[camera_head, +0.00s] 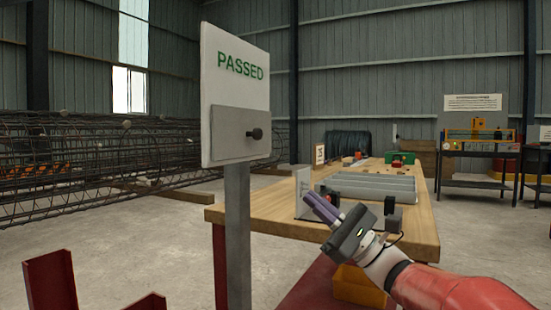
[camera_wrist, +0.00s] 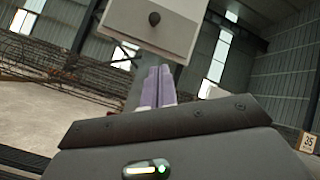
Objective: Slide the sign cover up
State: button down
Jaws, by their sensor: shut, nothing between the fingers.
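A white sign (camera_head: 236,70) with the green word PASSED stands upright on a grey post (camera_head: 237,230). A grey sign cover (camera_head: 232,135) with a dark round knob (camera_head: 255,134) sits over the sign's lower half, below the word. In the wrist view the knob (camera_wrist: 154,18) and the cover (camera_wrist: 172,38) show at the top, ahead of the fingers. My gripper (camera_head: 310,198) is to the right of the post and lower than the cover, apart from it. Its purple fingers (camera_wrist: 158,82) are together and hold nothing.
A wooden workbench (camera_head: 415,225) stands behind my gripper, with grey tubes (camera_head: 368,187) and a green box (camera_head: 402,158) on it. A rebar cage (camera_head: 80,160) lies at the left. Red steel parts (camera_head: 52,285) are at the lower left. The space between gripper and knob looks clear.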

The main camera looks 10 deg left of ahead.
jog(key=a+r+p, duration=0.1)
jog(key=a+r, duration=0.7)
jog(key=r, duration=0.1)
jog(key=shift+w+a+r, duration=0.2)
jog(key=shift+a+r, duration=0.15)
jog(key=shift+a, duration=0.05)
jog(key=shift+r+p, duration=0.1)
jog(key=shift+p, duration=0.2)
notch_tip(320, 180, up, 13)
jog(key=p, duration=0.8)
